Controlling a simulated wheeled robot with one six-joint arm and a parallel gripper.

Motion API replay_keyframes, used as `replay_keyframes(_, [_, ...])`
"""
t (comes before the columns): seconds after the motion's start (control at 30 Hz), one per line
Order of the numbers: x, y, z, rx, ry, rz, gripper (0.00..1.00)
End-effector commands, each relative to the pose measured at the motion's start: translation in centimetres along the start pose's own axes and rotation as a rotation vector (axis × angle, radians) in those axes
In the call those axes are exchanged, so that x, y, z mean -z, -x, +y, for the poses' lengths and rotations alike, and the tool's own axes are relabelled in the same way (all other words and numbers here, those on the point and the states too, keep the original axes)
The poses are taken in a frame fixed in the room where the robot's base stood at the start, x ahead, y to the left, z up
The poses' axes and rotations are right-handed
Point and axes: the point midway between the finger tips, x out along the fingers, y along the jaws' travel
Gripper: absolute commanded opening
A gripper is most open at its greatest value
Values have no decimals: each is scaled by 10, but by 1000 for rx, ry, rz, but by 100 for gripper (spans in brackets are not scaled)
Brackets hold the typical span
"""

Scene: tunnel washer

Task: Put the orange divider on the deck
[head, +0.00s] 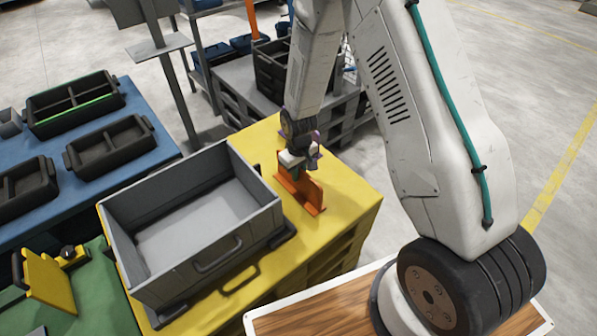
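The orange divider (312,193) stands upright at the right side of a yellow-topped deck (345,195), just right of a large grey bin. It has a flat orange foot along its lower edge. Its foot appears to touch the yellow surface or be very close to it. My gripper (295,172) is directly above the divider, pointing down at its upper edge. The fingers are small and partly hidden by my wrist, so I cannot tell whether they are closed on the divider.
The open, empty grey bin (200,265) fills most of the deck left of the divider. A blue table (95,185) with black trays (110,145) stands at left. A green surface (95,290) with a yellow bracket (48,282) is at lower left. Yellow deck is free right of the divider.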

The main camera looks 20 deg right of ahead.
Motion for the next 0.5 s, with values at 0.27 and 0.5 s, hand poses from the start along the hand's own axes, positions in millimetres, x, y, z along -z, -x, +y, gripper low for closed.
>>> replay_keyframes(0.27, [0, 0, 0, 0, 0, 0, 31])
replay_keyframes(0.5, [1, 19, 0, -1, 0, 4, 31])
